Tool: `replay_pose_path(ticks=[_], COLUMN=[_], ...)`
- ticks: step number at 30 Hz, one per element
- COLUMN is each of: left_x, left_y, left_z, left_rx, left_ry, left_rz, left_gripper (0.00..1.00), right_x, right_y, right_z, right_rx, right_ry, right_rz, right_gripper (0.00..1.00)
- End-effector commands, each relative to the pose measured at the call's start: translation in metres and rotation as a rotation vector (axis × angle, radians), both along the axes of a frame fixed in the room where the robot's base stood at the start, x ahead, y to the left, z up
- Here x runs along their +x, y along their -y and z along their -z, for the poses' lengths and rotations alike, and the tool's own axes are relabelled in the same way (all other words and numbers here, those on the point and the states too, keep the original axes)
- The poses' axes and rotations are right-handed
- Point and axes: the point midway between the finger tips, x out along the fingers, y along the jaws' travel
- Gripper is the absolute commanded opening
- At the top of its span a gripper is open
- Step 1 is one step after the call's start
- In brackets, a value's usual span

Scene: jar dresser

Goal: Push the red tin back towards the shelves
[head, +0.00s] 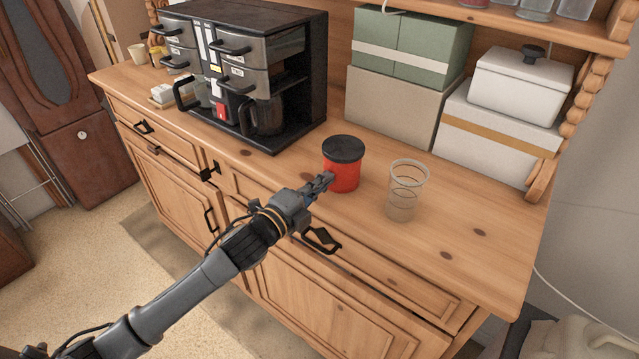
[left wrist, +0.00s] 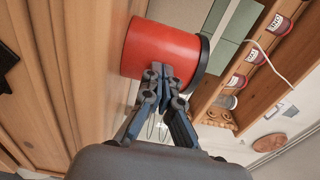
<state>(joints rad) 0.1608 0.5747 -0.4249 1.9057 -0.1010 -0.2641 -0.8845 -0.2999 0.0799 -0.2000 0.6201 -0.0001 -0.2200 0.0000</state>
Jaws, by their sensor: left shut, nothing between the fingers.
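The red tin (head: 342,172) with a black lid stands upright on the wooden dresser top (head: 460,235), near the front edge. My left gripper (head: 328,178) is shut and empty, its fingertips right at the front of the tin in the head view. In the left wrist view the tin (left wrist: 160,48) lies just beyond the closed fingertips (left wrist: 158,70), which look to be touching it or very near it; I cannot tell which. My right gripper is not in view.
A clear ribbed glass (head: 406,190) stands close to the right of the tin. A black coffee machine (head: 300,60) stands to the left. Green boxes (head: 430,42), a grey box (head: 385,105) and a white box (head: 490,150) stand behind. Some bare wood separates tin and boxes.

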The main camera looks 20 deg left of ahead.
Motion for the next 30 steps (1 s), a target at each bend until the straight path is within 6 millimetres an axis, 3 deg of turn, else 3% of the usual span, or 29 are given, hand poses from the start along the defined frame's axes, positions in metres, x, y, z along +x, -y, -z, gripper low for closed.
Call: replay_pose_path(ticks=[9, 15, 30], left_x=[0.067, 0.098, 0.105], left_y=[0.026, 0.038, 0.041], left_z=[-0.001, 0.0, -0.001], left_rx=[0.0, 0.001, 0.0], left_ry=[0.003, 0.001, 0.001], left_rz=[-0.001, -0.001, 0.0], left_gripper=[0.0, 0.0, 0.0], right_x=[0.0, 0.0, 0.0], right_y=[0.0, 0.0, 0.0], right_z=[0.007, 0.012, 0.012], right_rx=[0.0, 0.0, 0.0], right_ry=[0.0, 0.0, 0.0], right_rz=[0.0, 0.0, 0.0], right_gripper=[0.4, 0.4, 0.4])
